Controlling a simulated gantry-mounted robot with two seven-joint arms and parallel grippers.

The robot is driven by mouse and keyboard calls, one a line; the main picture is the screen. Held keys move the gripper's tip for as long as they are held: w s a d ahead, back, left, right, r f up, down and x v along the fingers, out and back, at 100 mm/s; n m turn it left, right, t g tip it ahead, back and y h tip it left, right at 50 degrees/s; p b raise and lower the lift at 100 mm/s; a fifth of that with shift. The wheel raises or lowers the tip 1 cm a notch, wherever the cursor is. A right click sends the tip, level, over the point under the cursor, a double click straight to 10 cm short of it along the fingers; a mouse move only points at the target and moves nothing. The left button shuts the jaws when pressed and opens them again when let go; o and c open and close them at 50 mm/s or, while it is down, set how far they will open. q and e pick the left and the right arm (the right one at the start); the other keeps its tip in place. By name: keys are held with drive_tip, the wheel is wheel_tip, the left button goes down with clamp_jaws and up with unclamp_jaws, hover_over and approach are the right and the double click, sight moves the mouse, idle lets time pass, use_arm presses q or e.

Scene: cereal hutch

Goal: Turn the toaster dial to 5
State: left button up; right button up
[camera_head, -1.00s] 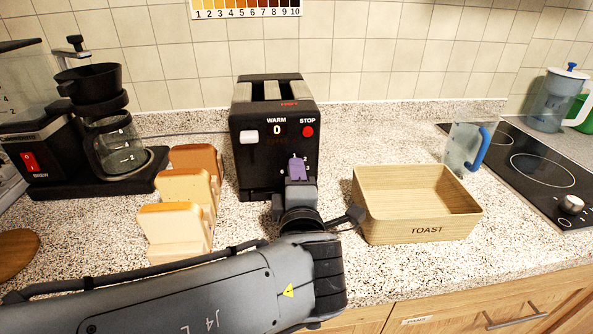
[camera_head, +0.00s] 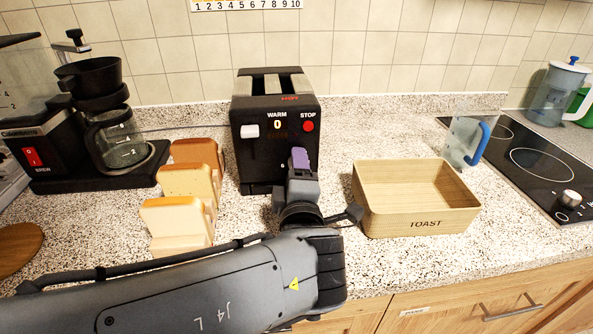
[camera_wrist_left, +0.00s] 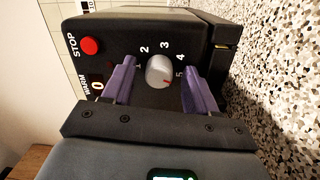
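The black toaster (camera_head: 273,159) stands on the counter against the wall, with a red STOP button (camera_head: 308,126) and a display reading 0. In the head view my left gripper (camera_head: 301,160) is in front of its lower right face and hides the dial. In the left wrist view the grey-white dial (camera_wrist_left: 159,71) sits between the two purple fingers of my left gripper (camera_wrist_left: 162,88). The fingers are open, with a gap on each side of the dial. The dial's red mark points to the lower right, near the 5. My right gripper is not in view.
Bread slices (camera_head: 190,191) stand left of the toaster. A coffee maker (camera_head: 95,140) is farther left. A wooden TOAST box (camera_head: 427,223) is to the right, with a blue-handled clear jug (camera_head: 463,142) and a stove (camera_head: 540,165) beyond. The counter between toaster and box is clear.

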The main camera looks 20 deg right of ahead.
use_arm(q)
drive_tip(key=shift+s+a, duration=0.1)
drive_tip(key=shift+s, duration=0.35)
drive_tip(key=p+v, duration=0.1)
drive_tip(key=v, duration=0.7)
drive_tip(key=shift+v, duration=0.85)
drive_tip(key=shift+s, duration=0.1)
